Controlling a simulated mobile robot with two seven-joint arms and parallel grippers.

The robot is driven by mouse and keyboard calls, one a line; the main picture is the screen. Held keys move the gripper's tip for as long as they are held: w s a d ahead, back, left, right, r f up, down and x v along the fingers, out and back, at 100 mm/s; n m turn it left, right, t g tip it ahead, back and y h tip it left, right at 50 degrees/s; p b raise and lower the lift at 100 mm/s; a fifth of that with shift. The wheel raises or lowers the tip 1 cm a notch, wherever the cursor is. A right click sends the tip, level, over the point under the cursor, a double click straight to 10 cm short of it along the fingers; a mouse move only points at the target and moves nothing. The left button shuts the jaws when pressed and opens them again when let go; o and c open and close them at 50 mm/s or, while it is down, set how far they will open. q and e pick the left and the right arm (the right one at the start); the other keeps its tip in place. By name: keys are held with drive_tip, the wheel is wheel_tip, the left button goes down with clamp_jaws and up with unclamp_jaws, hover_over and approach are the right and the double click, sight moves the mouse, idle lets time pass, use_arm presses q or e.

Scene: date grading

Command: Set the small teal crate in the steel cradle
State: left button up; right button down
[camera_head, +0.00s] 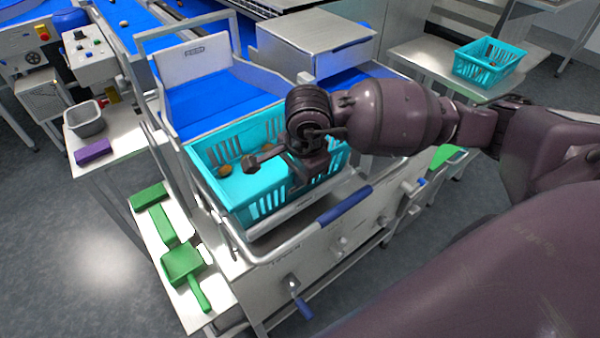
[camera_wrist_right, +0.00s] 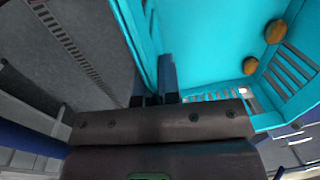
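A teal crate (camera_head: 236,191) with slotted sides and a few brown dates inside is at the steel cradle (camera_head: 262,246), below the blue chute. Whether its base rests fully in the cradle is hidden. My right gripper (camera_head: 308,172) reaches over the crate from the right. In the right wrist view, its two dark fingers (camera_wrist_right: 155,88) lie close together on either side of the crate's wall (camera_wrist_right: 134,32), seemingly shut on it. Two dates show on the crate's floor there. Another teal crate (camera_head: 486,63) stands on the side table at upper right. My left gripper is out of view.
A rail with a blue grip (camera_head: 343,205) runs along the cradle's front. A side shelf at left holds a green scoop (camera_head: 184,266). A grey tub (camera_head: 86,119) and purple block (camera_head: 93,152) sit on a small table. A steel box (camera_head: 317,45) stands behind.

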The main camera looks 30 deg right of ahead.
drive_tip(key=c, duration=1.3)
unclamp_jaws()
drive_tip(key=shift+r, duration=0.1)
drive_tip(key=shift+r, duration=0.55)
drive_tip(key=r, duration=0.3)
drive_tip(key=s+r, duration=0.1)
drive_tip(key=r, duration=0.6)
drive_tip(key=shift+s+d+r, duration=0.1)
drive_tip(key=shift+s+r, duration=0.1)
drive_tip(key=shift+r, duration=0.2)
